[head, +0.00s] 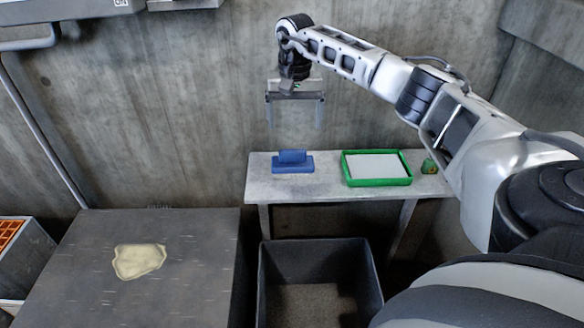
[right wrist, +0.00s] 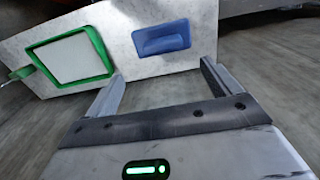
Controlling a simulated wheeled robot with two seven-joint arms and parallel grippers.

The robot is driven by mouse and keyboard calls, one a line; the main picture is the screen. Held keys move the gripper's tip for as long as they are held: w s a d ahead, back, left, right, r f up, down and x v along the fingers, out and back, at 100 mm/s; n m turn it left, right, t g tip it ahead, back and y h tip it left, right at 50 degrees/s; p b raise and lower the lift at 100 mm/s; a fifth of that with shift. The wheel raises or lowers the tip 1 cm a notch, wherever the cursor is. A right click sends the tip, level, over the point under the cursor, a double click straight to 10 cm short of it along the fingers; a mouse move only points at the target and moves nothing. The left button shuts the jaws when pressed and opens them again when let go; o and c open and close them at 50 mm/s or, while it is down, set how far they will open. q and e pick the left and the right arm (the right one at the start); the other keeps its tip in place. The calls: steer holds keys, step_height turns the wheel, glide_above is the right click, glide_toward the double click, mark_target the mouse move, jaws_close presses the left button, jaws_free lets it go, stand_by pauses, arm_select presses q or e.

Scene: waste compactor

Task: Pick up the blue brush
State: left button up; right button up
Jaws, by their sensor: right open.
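The blue brush (head: 292,163) lies on the left part of a grey bench (head: 262,182), its raised handle on top. My right gripper (head: 295,125) is above the brush, pointing down, open and empty, with a clear gap between the fingertips and the brush. In the right wrist view the brush (right wrist: 162,38) shows beyond the open fingers (right wrist: 160,80), closer to the right finger. Nothing hides the brush. My left gripper is in neither view.
A green-rimmed tray (head: 377,183) with a white surface stands right of the brush, and a small green and brown object (head: 429,166) beyond it. An open dark bin (head: 268,285) is below the bench. A dark block (head: 190,270) with a pale patch (head: 139,261) stands at left.

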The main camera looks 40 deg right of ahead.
mark_target(293, 150)
step_height(293, 150, down, 4)
steer(key=shift+a+f, duration=0.1)
steer(key=f, duration=0.5)
steer(key=shift+s+a, duration=0.15)
steer(key=shift+a, duration=0.25)
steer(key=c, duration=1.1)
steer(key=shift+c, duration=0.2)
